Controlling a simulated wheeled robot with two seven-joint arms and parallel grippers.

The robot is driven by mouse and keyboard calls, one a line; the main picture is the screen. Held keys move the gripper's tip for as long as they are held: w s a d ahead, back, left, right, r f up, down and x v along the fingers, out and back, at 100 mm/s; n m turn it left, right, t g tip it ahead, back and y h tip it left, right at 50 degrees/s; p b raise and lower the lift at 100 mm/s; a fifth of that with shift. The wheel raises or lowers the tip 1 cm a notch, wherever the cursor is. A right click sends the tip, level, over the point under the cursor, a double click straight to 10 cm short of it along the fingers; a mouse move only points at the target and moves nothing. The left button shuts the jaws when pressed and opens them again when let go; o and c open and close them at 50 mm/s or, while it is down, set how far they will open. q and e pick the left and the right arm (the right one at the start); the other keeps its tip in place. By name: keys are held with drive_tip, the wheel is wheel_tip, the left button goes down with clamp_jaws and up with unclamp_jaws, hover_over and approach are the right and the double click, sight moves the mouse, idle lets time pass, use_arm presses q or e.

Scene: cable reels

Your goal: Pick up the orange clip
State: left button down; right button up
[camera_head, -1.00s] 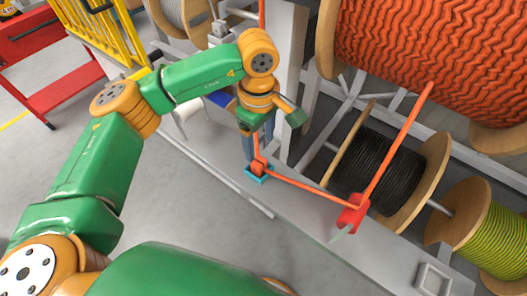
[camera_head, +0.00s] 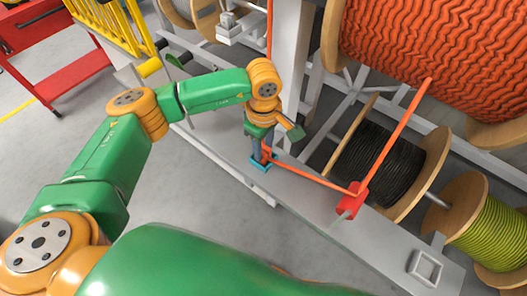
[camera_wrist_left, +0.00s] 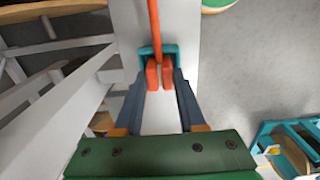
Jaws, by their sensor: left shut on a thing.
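The orange clip (camera_wrist_left: 160,74) sits at the teal holder (camera_wrist_left: 174,52) on the pale grey beam. In the wrist view its two orange prongs lie between the fingertips of my left gripper (camera_wrist_left: 160,88), which is shut on it. In the head view my left gripper (camera_head: 261,157) points down at the teal holder (camera_head: 259,166), and its fingers mostly hide the clip. An orange cable (camera_head: 310,177) runs from the clip to a red guide (camera_head: 352,200). My right gripper is not in view.
A large orange cable reel (camera_head: 430,55), a black reel (camera_head: 380,165) and a yellow-green reel (camera_head: 492,225) stand to the right. A white post (camera_head: 290,80) rises close behind the gripper. A red cart (camera_head: 60,80) is at the upper left. Grey floor (camera_head: 210,190) lies clear in front.

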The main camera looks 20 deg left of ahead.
use_arm(q)
wheel_tip(320, 180, up, 3)
drive_tip(key=shift+f+b, duration=0.1)
drive_tip(key=shift+b, duration=0.95)
drive_tip(key=s+a+r+b, duration=0.2)
drive_tip(key=s+a+r, duration=0.3)
drive_tip(key=s+r, duration=0.5)
drive_tip(key=s, duration=0.3)
drive_tip(key=shift+r, duration=0.2)
wheel_tip(320, 180, up, 5)
drive_tip(key=p, duration=0.4)
drive_tip(key=shift+f+p, duration=0.1)
drive_tip(key=shift+p, duration=0.2)
